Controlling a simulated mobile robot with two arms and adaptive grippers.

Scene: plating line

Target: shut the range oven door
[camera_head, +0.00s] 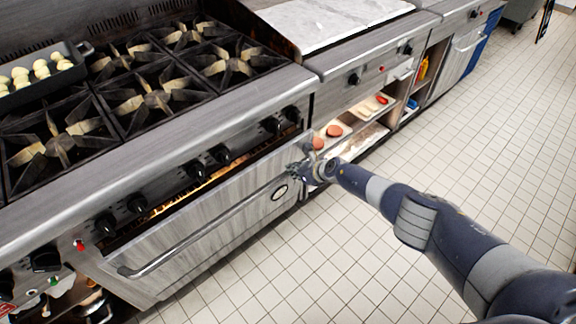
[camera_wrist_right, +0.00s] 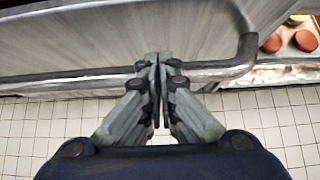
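The range oven door (camera_head: 190,232) is a grey metal panel on the range front, slightly ajar. A lit gap shows along its top edge. Its bar handle (camera_head: 170,258) runs along its front. My right gripper (camera_head: 298,168) is at the door's right end, near the handle's right end. In the right wrist view, the gripper (camera_wrist_right: 158,62) has its fingers together, with nothing seen between them. The handle (camera_wrist_right: 70,79) runs behind the fingers, and the door (camera_wrist_right: 80,45) lies beyond. Whether the fingertips touch the door cannot be told. My left gripper is not in view.
The range top (camera_head: 160,90) has several burners and a dark tray (camera_head: 45,78) of pale round items. Knobs line the front above the door. To the right, open shelves (camera_head: 350,140) hold boards with food. The tiled floor (camera_head: 480,150) in front is clear.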

